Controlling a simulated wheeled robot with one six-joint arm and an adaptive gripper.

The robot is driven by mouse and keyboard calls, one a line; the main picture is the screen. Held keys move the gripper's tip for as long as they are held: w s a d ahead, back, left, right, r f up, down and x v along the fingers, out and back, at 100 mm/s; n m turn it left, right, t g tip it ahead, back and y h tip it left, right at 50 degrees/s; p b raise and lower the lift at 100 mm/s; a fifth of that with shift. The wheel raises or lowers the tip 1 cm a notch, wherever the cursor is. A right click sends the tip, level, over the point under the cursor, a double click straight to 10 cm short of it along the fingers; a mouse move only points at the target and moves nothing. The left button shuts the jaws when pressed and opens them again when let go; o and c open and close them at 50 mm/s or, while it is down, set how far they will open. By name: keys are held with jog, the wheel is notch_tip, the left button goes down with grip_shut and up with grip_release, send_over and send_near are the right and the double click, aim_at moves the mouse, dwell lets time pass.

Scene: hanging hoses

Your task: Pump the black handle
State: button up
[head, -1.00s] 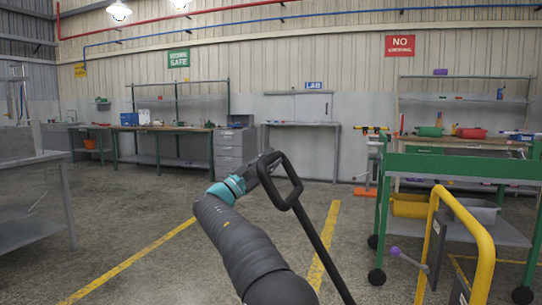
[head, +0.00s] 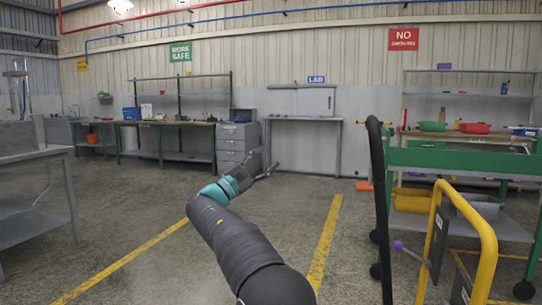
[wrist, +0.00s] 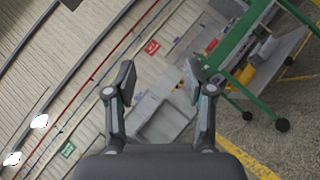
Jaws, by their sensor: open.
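The black handle (head: 379,190) stands almost upright right of centre in the head view, as a long dark bar seen nearly edge-on. Its upper end is near the height of the green cart's top and its lower end leaves the picture. My gripper (head: 267,160) is well to the left of the handle and apart from it. In the wrist view, my gripper (wrist: 158,84) has its two fingers spread with nothing between them. I cannot make out the handle in the wrist view.
A yellow tube frame (head: 485,235) with a purple-knobbed lever (head: 408,251) stands at the lower right. A green cart (head: 460,160) is behind it. A grey table (head: 40,155) is at the left. The floor between is open, with yellow lines.

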jog(key=v, duration=0.9)
notch_tip(320, 180, down, 15)
jog(key=w+d+n+g+y, duration=0.1)
jog(key=w+n+y, duration=0.1)
jog(key=y, duration=0.4)
jog(key=s+d+f+m+g+y, duration=0.2)
jog(key=s+d+f+g+y, duration=0.25)
jog(key=s+d+f, duration=0.3)
jog(key=s+d+m+y, duration=0.3)
jog(key=s+d+m, duration=0.1)
jog(key=s, duration=0.8)
jog(key=s+d+m+g+y, duration=0.1)
jog(key=s+d+m+y, duration=0.2)
jog(key=s, duration=1)
jog(key=s+d+m+g+y, duration=0.1)
jog(key=s+d+m+y, duration=0.2)
jog(key=s+d+m, duration=0.3)
jog(key=s+d, duration=0.3)
jog(key=s, duration=0.4)
jog(key=shift+d+f, duration=0.15)
jog(key=shift+d, duration=0.25)
